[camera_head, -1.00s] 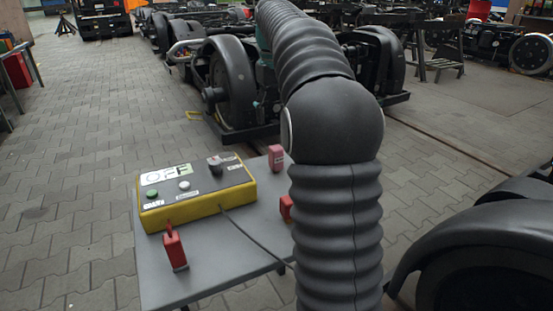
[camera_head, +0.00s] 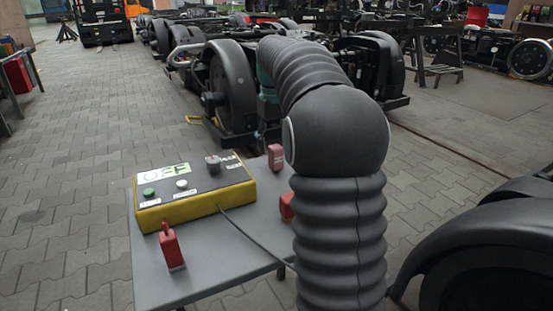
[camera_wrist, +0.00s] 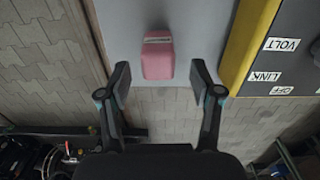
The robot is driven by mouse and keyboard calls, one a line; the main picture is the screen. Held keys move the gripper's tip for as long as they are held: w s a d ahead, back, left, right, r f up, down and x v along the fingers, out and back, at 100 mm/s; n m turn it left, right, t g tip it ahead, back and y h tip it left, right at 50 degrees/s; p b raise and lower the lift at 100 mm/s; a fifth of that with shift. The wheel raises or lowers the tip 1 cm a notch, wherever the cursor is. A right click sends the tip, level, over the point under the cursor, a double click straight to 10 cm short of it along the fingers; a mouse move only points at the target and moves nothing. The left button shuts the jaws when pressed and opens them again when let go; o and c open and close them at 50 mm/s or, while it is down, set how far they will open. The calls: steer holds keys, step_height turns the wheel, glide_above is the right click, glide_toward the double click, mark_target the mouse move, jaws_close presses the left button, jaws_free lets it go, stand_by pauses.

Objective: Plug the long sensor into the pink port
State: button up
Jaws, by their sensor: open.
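My gripper (camera_wrist: 160,82) is open and empty in the wrist view. A pinkish-red block (camera_wrist: 158,56) with a pale label lies just beyond the gap between its fingertips, near the table edge. In the head view a similar pinkish-red block (camera_head: 276,157) stands at the table's far edge. A red block with a narrow upright part (camera_head: 171,248) stands at the table's front left, and another red block (camera_head: 286,206) is partly hidden by my arm. I cannot tell which block is the long sensor. No pink port can be made out. The gripper is hidden in the head view.
A yellow control box (camera_head: 195,190) with buttons, a knob and an OFF display sits on the grey table (camera_head: 225,262). Its cable runs across the table towards my arm. A wheeled bogie (camera_head: 232,95) stands behind the table. Paved floor (camera_head: 70,170) lies open at the left.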

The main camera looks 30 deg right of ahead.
mark_target(276, 159)
steer(key=f, duration=0.1)
steer(key=f+b, duration=0.1)
steer(key=f, duration=0.1)
steer(key=shift+s+d+f, duration=0.1)
steer(key=shift+s+f, duration=0.25)
steer(key=shift+f, duration=0.7)
steer(key=c, duration=1.2)
